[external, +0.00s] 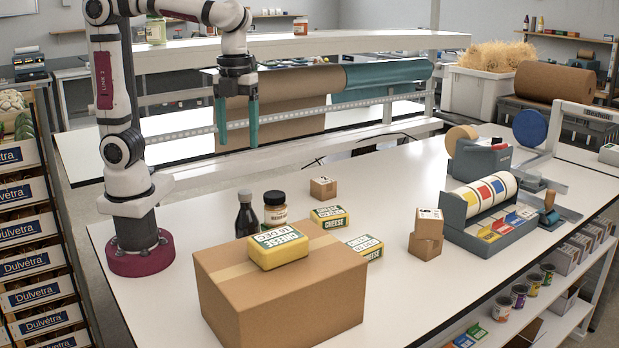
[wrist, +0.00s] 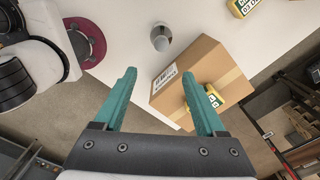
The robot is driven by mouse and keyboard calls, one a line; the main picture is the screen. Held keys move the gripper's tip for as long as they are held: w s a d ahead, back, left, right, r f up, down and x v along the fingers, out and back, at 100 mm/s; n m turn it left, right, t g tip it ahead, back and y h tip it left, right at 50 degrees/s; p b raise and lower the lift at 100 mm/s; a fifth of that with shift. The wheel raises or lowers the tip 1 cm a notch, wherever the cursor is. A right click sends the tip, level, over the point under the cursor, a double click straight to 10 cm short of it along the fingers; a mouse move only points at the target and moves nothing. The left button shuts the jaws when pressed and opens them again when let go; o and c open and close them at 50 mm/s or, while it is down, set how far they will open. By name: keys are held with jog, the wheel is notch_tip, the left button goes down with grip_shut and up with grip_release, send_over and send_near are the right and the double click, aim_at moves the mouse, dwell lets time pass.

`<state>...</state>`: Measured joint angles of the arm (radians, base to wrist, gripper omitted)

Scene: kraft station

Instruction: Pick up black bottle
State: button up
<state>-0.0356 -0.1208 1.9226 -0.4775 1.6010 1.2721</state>
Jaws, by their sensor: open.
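The black bottle (external: 246,215) stands upright on the white table, just behind the large cardboard box, which hides its lower part. A jar with a dark lid (external: 275,208) stands close to its right. My gripper (external: 237,132) is open and empty, pointing down well above the table, up and slightly left of the bottle in the external view. In the wrist view its teal fingers (wrist: 159,74) are spread apart with nothing between them. A small grey, rounded thing (wrist: 160,38) shows beyond the fingertips there; I cannot tell whether it is the bottle.
The large cardboard box (external: 285,300) stands in front of the bottle with a yellow cheese pack (external: 278,247) on top. More cheese packs (external: 329,217) and small boxes (external: 427,235) lie to the right, before a grey tape dispenser (external: 490,215). The table's left front is bare.

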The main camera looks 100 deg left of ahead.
aim_at(245, 192)
jog(key=f, duration=0.9)
jog(key=a+f, duration=0.1)
jog(key=f, duration=0.4)
jog(key=shift+w+a+f, duration=0.1)
jog(key=shift+w, duration=0.05)
grip_shut()
dwell(0.6)
